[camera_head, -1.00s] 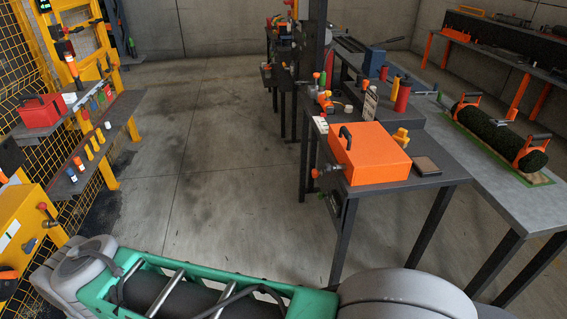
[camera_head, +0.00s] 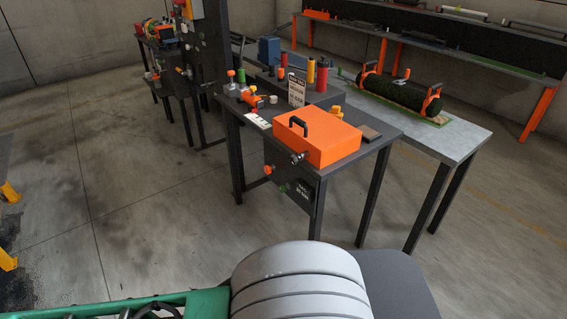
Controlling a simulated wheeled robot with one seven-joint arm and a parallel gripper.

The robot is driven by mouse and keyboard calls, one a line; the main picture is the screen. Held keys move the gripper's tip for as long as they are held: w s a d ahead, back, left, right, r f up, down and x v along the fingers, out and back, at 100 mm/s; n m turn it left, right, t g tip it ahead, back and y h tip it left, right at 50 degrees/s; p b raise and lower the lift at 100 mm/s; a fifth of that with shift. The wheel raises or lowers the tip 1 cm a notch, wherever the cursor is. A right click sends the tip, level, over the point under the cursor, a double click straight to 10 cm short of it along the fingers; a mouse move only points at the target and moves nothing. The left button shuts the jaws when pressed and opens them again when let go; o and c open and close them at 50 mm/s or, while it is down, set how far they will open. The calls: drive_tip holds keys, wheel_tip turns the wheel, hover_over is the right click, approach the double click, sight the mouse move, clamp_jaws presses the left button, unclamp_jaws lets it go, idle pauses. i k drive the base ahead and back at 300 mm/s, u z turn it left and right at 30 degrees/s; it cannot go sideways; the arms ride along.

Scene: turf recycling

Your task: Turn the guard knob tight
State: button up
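An orange box-shaped guard (camera_head: 335,147) with a black handle (camera_head: 297,127) sits on the dark workbench (camera_head: 372,147). A small grey knob or fitting (camera_head: 299,158) sticks out at the guard's near left lower edge. A small orange-red knob (camera_head: 268,170) shows lower down, by the dark panel under the bench top. I cannot tell which of these is the guard knob, nor how tight either is. My gripper is not in view; only grey and green parts of my own body show along the bottom edge, well apart from the bench.
On the bench stand a printed sign (camera_head: 296,90), a red cylinder (camera_head: 322,73) and a yellow fitting (camera_head: 335,112). A grey table (camera_head: 455,132) behind it bears a dark green turf roll (camera_head: 400,92). A dark post (camera_head: 208,65) rises left of the bench. Open concrete floor (camera_head: 130,200) lies left.

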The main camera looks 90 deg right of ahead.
sight(293, 159)
drive_tip(key=z, duration=0.5)
drive_tip(key=i, duration=0.8)
drive_tip(key=z, duration=1.3)
drive_tip(key=i, duration=0.4)
drive_tip(key=z, duration=0.35)
